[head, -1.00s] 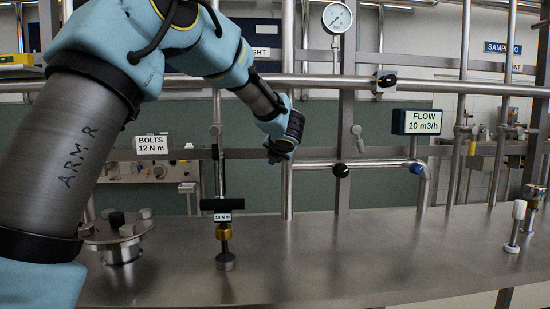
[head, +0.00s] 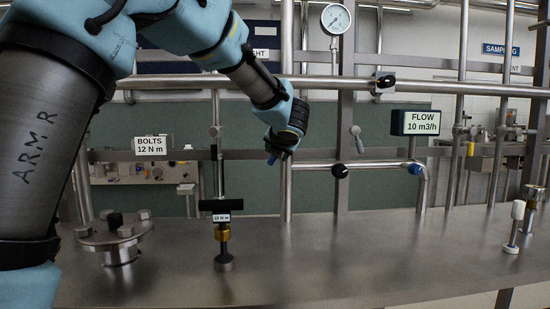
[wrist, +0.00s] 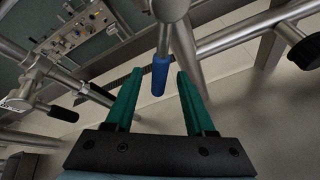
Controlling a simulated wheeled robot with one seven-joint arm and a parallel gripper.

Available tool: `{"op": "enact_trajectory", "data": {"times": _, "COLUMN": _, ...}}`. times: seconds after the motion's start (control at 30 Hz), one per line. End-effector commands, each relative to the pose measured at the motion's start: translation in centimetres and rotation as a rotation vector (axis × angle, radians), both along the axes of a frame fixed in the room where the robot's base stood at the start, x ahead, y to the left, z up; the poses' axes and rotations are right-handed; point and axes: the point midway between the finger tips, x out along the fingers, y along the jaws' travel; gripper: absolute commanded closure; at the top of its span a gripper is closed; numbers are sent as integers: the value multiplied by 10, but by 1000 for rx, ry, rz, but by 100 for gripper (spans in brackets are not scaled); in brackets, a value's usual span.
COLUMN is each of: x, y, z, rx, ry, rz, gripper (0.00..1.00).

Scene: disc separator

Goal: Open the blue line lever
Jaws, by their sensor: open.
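The blue lever grip (wrist: 160,76) hangs from a round grey valve body in the wrist view. It lies between the two green fingers of my gripper (wrist: 159,73), with visible gaps on both sides. My gripper is open and holds nothing. In the head view my gripper (head: 283,146) is at the horizontal pipe behind the bench, near the upright post. A small blue tip (head: 272,159) shows just below it, probably the lever grip. The valve body is hidden there by my wrist.
A T-handled tool (head: 222,232) and a bolted flange (head: 112,235) stand on the steel bench (head: 340,260). The middle of the bench is clear.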

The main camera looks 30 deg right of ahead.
Motion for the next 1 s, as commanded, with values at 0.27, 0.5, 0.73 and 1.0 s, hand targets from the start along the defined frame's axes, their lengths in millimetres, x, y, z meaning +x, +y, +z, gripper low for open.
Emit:
{"op": "enact_trajectory", "data": {"times": 0.27, "x": -38, "y": 17, "z": 20, "rx": 0, "ry": -1, "rz": 0, "gripper": 45}}
{"op": "enact_trajectory", "data": {"times": 0.5, "x": -47, "y": 21, "z": 24, "rx": 1, "ry": -1, "rz": 2, "gripper": 45}}
{"op": "enact_trajectory", "data": {"times": 0.73, "x": -46, "y": 21, "z": 24, "rx": 1, "ry": -2, "rz": 2, "gripper": 51}}
{"op": "enact_trajectory", "data": {"times": 1.0, "x": -15, "y": 47, "z": 56, "rx": 120, "ry": -200, "rz": -52, "gripper": 82}}
